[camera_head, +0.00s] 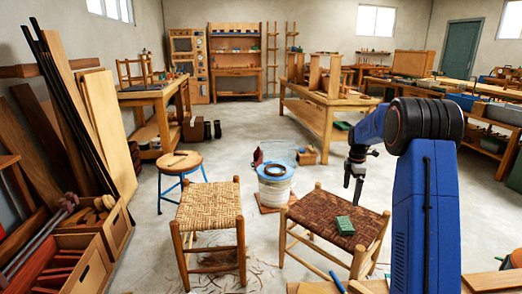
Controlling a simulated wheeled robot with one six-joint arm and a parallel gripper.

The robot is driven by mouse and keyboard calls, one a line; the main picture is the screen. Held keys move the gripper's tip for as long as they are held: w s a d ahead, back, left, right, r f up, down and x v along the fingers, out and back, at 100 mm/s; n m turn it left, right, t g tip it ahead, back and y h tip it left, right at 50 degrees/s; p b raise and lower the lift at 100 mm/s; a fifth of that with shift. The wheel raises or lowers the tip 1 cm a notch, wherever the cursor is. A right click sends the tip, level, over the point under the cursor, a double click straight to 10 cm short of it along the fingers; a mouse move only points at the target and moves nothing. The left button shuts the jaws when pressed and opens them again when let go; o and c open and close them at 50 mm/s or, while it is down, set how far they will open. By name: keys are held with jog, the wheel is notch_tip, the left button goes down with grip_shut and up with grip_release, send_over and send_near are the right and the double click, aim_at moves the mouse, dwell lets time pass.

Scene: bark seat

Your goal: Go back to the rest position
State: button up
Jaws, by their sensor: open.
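My gripper (354,190) hangs pointing down at the end of my blue and black arm, on the right of the picture. It is open and I see nothing between its fingers. It is above the rear right part of a stool with a dark brown woven seat (315,213). A small green block (345,226) lies on that seat, in front of and below the gripper, apart from it. My arm's upright blue link covers part of the room at the right.
A stool with a pale woven seat (209,206) stands to the left. Behind the stools are a white bucket (275,188) and a round stool with blue legs (180,162). Boards (105,130) lean at far left. A workbench (322,115) stands behind. Open floor lies between.

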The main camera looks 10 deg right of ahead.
jog(key=s+a+r+m+t, duration=0.1)
jog(key=s+a+r+m, duration=0.1)
jog(key=s+a+r, duration=0.45)
jog(key=s+a+r+m+t, duration=0.1)
jog(key=s+a+r+m, duration=0.25)
jog(key=s, duration=0.55)
jog(key=s+a+r+m, duration=0.2)
jog(key=s+a+r, duration=0.2)
jog(key=s+r, duration=0.3)
jog(key=s+a+f+m+t, duration=0.1)
jog(key=s+a+f+m, duration=0.1)
jog(key=s, duration=0.8)
jog(key=s+a+f+m+t, duration=0.1)
jog(key=s+a+m, duration=0.2)
jog(key=s, duration=0.6)
jog(key=s+a+f+m, duration=0.2)
jog(key=s+m, duration=0.1)
jog(key=s, duration=0.7)
jog(key=shift+s+a+f+m+t, duration=0.3)
jog(key=shift+a+f+m+t, duration=0.05)
jog(key=shift+a+t, duration=0.05)
